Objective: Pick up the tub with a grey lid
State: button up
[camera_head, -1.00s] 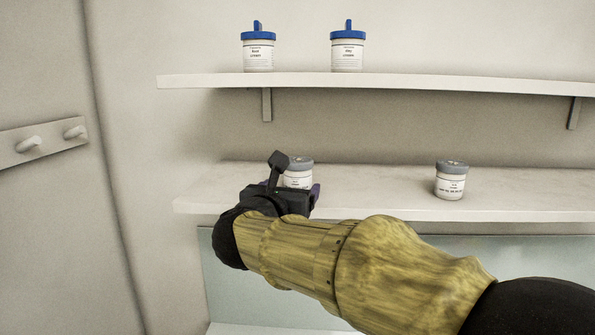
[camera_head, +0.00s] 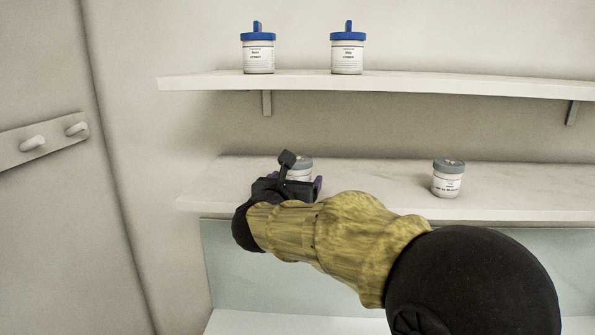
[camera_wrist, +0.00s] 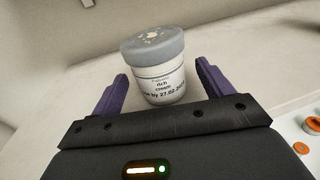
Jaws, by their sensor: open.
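A white tub with a grey lid (camera_head: 301,168) stands on the lower shelf, partly hidden behind my gripper. My gripper (camera_wrist: 160,95) is open, with one purple finger to each side of the tub's lower part. The tub's body reaches into the space between the fingertips, and gaps show on both sides. A second tub with a grey lid (camera_head: 448,179) stands upright further right on the same shelf.
Two tubs with blue lids, a left one (camera_head: 257,52) and a right one (camera_head: 347,50), stand on the upper shelf (camera_head: 420,84). The lower shelf (camera_head: 380,180) is bare between the grey-lidded tubs. A peg rail (camera_head: 45,140) is on the left wall.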

jog(key=shift+c, duration=0.5)
jog(key=c, duration=1.2)
jog(key=shift+r, duration=0.15)
notch_tip(320, 180, up, 10)
jog(key=shift+f+b, duration=0.1)
jog(key=shift+b, duration=0.9)
jog(key=shift+f, duration=0.1)
